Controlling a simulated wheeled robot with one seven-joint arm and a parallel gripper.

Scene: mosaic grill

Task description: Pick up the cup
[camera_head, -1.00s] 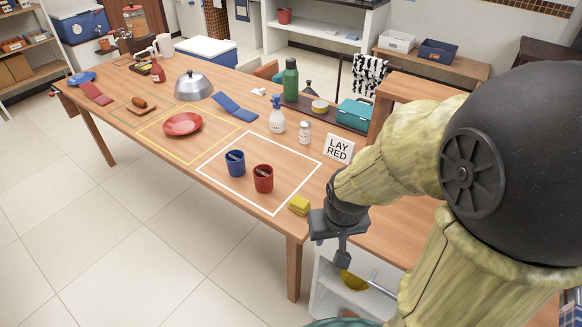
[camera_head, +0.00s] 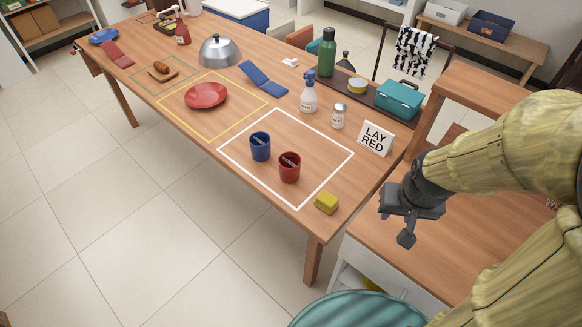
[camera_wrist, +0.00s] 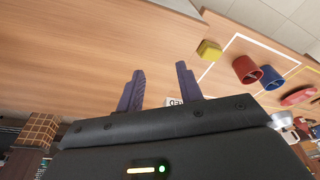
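A blue cup (camera_head: 260,147) and a red cup (camera_head: 289,167) stand upright side by side inside a white square outline on the wooden table. Each has something dark inside that I cannot make out. The blue cup (camera_wrist: 272,80) and red cup (camera_wrist: 246,70) also show at the right of the wrist view. My gripper (camera_head: 406,238) is right of the cups, apart from both. In the wrist view, its two fingers (camera_wrist: 160,75) are spread with nothing held between them.
A yellow sponge (camera_head: 326,202) lies near the table's front edge, between the cups and my gripper. A sign (camera_head: 375,138) reading "LAY RED", a white shaker (camera_head: 339,116) and a spray bottle (camera_head: 309,93) stand behind. A teal round seat (camera_head: 350,310) is below.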

